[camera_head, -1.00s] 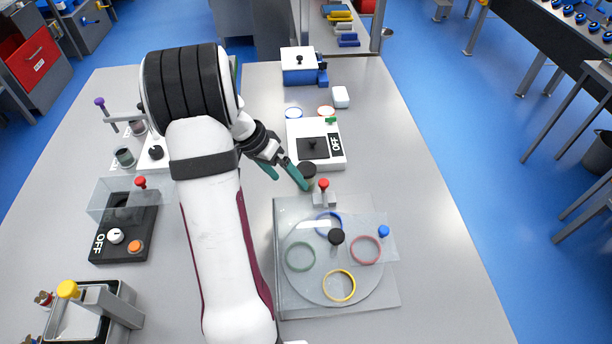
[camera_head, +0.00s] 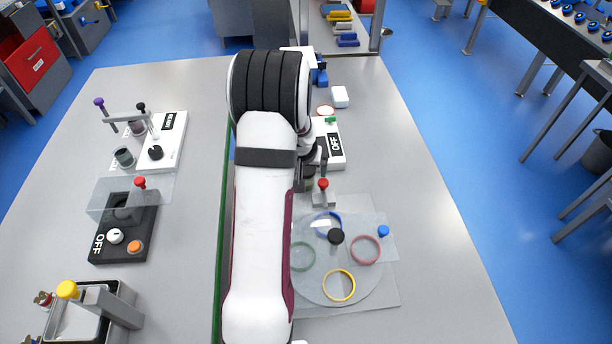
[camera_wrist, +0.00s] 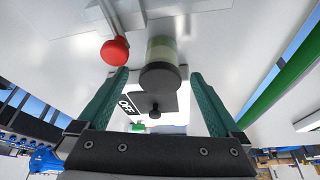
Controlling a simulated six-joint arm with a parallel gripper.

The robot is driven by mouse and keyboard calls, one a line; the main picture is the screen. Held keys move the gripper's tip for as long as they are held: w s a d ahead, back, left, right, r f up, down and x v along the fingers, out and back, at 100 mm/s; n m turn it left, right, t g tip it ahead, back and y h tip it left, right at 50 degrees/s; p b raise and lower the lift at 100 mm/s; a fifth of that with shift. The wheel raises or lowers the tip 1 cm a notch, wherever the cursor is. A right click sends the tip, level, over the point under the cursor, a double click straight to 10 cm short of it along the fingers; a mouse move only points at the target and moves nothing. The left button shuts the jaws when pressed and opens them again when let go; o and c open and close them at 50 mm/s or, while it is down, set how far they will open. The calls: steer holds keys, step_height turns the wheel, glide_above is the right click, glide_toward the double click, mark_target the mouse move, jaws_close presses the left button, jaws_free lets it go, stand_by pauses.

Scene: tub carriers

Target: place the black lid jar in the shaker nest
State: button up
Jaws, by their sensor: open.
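The black lid jar (camera_wrist: 161,52) has a pale greenish clear body and a dark lid. In the wrist view it stands ahead of my gripper (camera_wrist: 160,76), with its lid between the two green fingertips and a gap on each side. My gripper is open and not closed on it. In the head view the jar (camera_head: 309,185) is mostly hidden by my wrist, just left of the red knob. I cannot tell for sure which fixture is the shaker nest; a black unit marked OFF (camera_head: 124,228), with a clear guard, stands at the left.
A red knob (camera_wrist: 115,50) on a grey block stands close beside the jar. A clear round plate (camera_head: 318,282) with coloured rings lies in front. A white unit marked OFF (camera_head: 335,158) is behind. The table's right side is clear.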

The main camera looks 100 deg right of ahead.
steer(key=shift+d+f, duration=0.25)
steer(key=shift+f, duration=0.4)
jaws_close()
